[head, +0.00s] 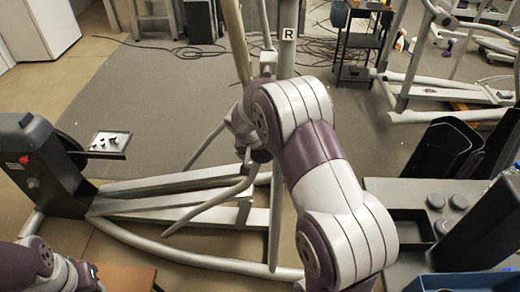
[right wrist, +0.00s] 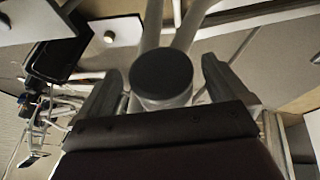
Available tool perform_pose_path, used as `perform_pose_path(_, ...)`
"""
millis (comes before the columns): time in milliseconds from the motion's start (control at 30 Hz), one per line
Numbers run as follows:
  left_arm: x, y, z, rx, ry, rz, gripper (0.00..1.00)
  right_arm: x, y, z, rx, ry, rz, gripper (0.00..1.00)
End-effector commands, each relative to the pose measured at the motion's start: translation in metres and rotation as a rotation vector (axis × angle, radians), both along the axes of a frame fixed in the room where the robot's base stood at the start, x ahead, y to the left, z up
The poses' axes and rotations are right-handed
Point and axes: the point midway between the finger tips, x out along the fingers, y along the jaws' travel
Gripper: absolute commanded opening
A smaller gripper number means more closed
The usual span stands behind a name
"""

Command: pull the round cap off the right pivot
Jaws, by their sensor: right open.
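The round dark cap (right wrist: 161,73) sits on the end of a pale cylindrical pivot (right wrist: 160,101) in the right wrist view. My right gripper (right wrist: 162,70) is open, with one finger on each side of the cap. Gaps show between the fingers and the cap, and I cannot see any contact. In the head view my right arm reaches to the grey upright marked R (head: 287,45) of the elliptical machine. The cap and fingertips are hidden there behind my arm. My left arm shows only at the lower left, with its gripper out of sight.
A grey bench (head: 400,190) at the right holds a dark tray (head: 408,228), several round grey pieces (head: 436,201) and a blue bin (head: 465,283). The elliptical's long pale rails (head: 170,185) cross the floor on the left. Cables and another exercise machine lie farther back.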

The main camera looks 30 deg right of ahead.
Motion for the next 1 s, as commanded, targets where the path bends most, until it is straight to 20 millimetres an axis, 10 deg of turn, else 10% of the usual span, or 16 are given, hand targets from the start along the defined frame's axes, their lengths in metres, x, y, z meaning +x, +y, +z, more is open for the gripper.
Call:
perform_pose_path(200, 0.000, 0.000, 0.000, 0.000, 0.000, 0.000, 0.33, 0.000, 0.000, 0.000, 0.000, 0.000, 0.000, 0.42)
perform_pose_path(233, 0.000, 0.000, 0.000, 0.000, 0.000, 0.000, 0.33, 0.000, 0.000, 0.000, 0.000, 0.000, 0.000, 0.42)
perform_pose_path(267, 0.000, 0.000, 0.000, 0.000, 0.000, 0.000, 0.33, 0.000, 0.000, 0.000, 0.000, 0.000, 0.000, 0.68)
perform_pose_path(433, 0.000, 0.000, 0.000, 0.000, 0.000, 0.000, 0.33, 0.000, 0.000, 0.000, 0.000, 0.000, 0.000, 0.13)
perform_pose_path(1000, 0.000, 0.000, -0.013, 0.000, 0.000, 0.000, 0.33, -0.015, 0.010, -0.002, 0.000, 0.000, 0.001, 0.13)
